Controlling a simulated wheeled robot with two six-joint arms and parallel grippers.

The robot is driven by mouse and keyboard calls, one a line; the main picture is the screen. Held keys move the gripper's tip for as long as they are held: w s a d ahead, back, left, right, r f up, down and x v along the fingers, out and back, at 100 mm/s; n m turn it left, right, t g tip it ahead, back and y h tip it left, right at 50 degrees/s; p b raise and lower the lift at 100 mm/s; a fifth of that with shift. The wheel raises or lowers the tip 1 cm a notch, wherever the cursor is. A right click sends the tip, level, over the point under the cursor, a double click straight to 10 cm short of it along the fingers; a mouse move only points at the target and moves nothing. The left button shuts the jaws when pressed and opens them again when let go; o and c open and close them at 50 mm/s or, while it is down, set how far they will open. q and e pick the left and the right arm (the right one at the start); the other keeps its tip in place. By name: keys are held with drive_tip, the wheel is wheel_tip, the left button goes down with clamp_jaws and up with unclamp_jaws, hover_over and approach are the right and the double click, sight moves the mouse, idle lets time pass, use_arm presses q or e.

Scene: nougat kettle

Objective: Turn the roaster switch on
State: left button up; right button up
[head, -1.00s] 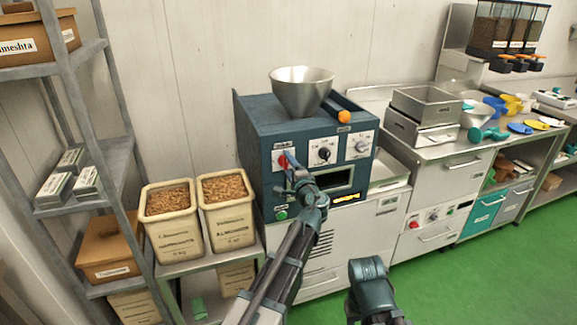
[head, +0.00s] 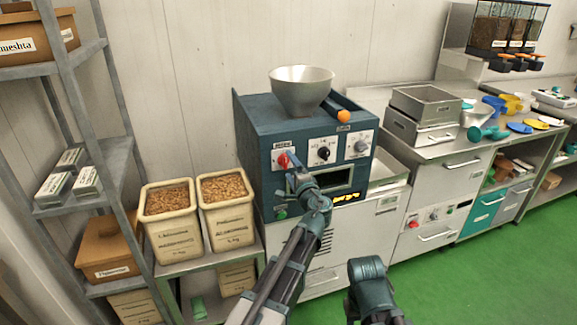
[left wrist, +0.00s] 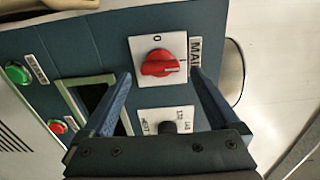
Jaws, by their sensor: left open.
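The roaster (head: 305,125) is a dark blue machine with a metal hopper on top. Its main switch is a red knob (head: 283,160) on a white plate at the upper left of the front panel. In the left wrist view the red knob (left wrist: 160,63) lies beyond and between the fingertips. Its grip lies crosswise, one end toward the MAIN label, with the 0 mark above it. My left gripper (head: 291,167) is open and empty just in front of the knob, fingers at either side; contact is not visible. My right gripper is out of view.
A black dial (head: 323,152) and a grey dial (head: 360,147) sit right of the switch. A green button (head: 281,213) is below it. Two nut bins (head: 229,219) stand at left. Part of my right arm shows at the bottom middle.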

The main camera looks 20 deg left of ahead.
use_arm(q)
drive_tip(key=v, duration=1.1)
drive_tip(key=shift+s+d, duration=0.25)
drive_tip(key=shift+s, duration=0.05)
drive_tip(key=shift+a, duration=0.1)
drive_tip(key=s+a+f+n+g+h, duration=0.2)
drive_tip(key=s+a+f+n+g, duration=0.3)
drive_tip(key=f, duration=0.4)
drive_tip(key=s+a+f+n+g+h, duration=0.2)
drive_tip(key=s+a+f+n+g, duration=0.15)
drive_tip(key=s+f+g, duration=0.45)
drive_tip(key=s+d+f+g+h, duration=0.1)
drive_tip(key=s+d+f+h, duration=0.1)
drive_tip(key=s+d, duration=0.5)
drive_tip(key=s+d+f+g+h, duration=0.1)
drive_tip(key=s+d+f+h, duration=0.25)
drive_tip(key=d, duration=0.55)
wheel_tip(320, 180, up, 13)
drive_tip(key=s+p, duration=0.1)
drive_tip(key=p, duration=1.1)
drive_tip(key=shift+d+r+m+y, duration=0.15)
drive_tip(key=shift+d+m+y, duration=0.2)
drive_tip(key=shift+d+m, duration=0.15)
